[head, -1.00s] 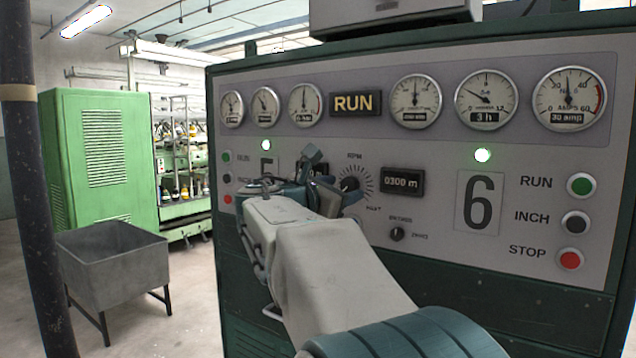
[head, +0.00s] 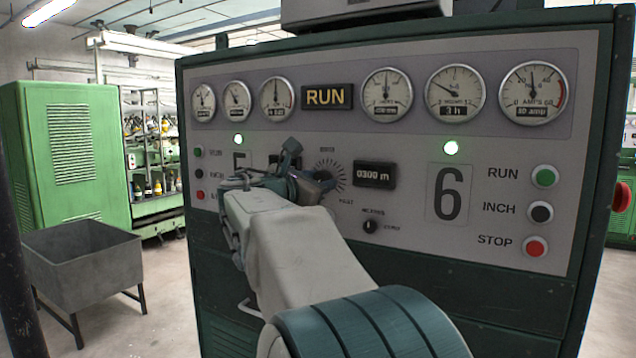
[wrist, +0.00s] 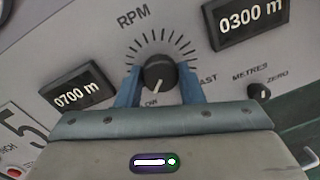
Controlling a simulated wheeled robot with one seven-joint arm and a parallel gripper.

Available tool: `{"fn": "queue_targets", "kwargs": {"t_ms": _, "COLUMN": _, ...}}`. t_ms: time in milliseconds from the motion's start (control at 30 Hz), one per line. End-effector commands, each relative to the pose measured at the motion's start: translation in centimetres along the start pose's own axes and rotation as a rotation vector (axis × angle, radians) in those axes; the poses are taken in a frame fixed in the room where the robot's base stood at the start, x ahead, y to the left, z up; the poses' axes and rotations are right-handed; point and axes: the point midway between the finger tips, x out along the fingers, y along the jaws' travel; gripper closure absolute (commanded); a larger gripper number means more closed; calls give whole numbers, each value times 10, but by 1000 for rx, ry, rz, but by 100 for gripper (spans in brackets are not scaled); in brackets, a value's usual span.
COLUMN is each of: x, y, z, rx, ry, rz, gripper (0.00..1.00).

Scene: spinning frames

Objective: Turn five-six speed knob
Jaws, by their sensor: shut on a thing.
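The speed knob (wrist: 158,73) is a round black dial with a white pointer line, under the RPM label and a ring of tick marks on the grey panel (wrist: 90,45). In the head view my gripper (head: 308,186) reaches the panel between the section 5 and 6 markings. It hides the knob there, with part of the tick ring (head: 328,172) showing.
A 0300 m counter (head: 374,175) sits right of the knob, and a small metres/zero knob (head: 370,227) below right. A 0700 m counter (wrist: 77,91) lies to the left. Run, inch and stop buttons (head: 541,212) are at far right. A grey bin (head: 95,262) stands left on open floor.

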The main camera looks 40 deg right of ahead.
Motion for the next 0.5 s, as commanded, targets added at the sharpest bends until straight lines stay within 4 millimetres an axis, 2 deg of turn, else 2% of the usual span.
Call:
{"fn": "queue_targets", "kwargs": {"t_ms": 267, "x": 0, "y": -1, "z": -4, "rx": 141, "ry": 10, "rz": -4, "gripper": 89}}
{"fn": "queue_targets", "kwargs": {"t_ms": 500, "x": 0, "y": -1, "z": -4, "rx": 354, "ry": 26, "rz": -9, "gripper": 89}}
